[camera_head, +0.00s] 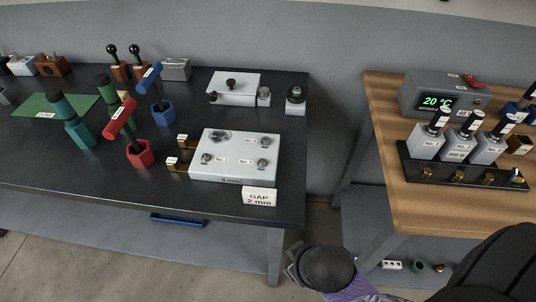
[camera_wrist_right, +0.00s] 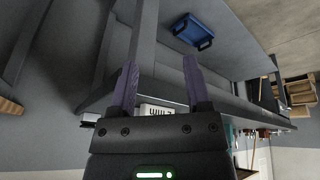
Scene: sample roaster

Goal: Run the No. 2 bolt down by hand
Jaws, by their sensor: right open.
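A white cover plate (camera_head: 235,172) lies on the dark bench (camera_head: 120,165), with bolts at its corners and a small "8 mm" mark on its front edge. The No. 2 bolt (camera_head: 262,163) appears to be the one at the right, beside the small No. 2 label. Another bolt (camera_head: 206,158) sits at the left and one more (camera_head: 265,141) at the back right. I cannot tell how far each is screwed in. My right gripper (camera_wrist_right: 160,80) is open and empty, its purple fingers apart, low in front of the bench's right end, away from the plate. My left gripper is out of view.
A "GAP 2 mm" sign (camera_head: 259,197) stands at the bench's front right. Red (camera_head: 139,154) and blue (camera_head: 163,114) holders with T-handled tools stand left of the plate. A wooden bench (camera_head: 400,205) with a 20 °C unit (camera_head: 440,97) is right, across a gap.

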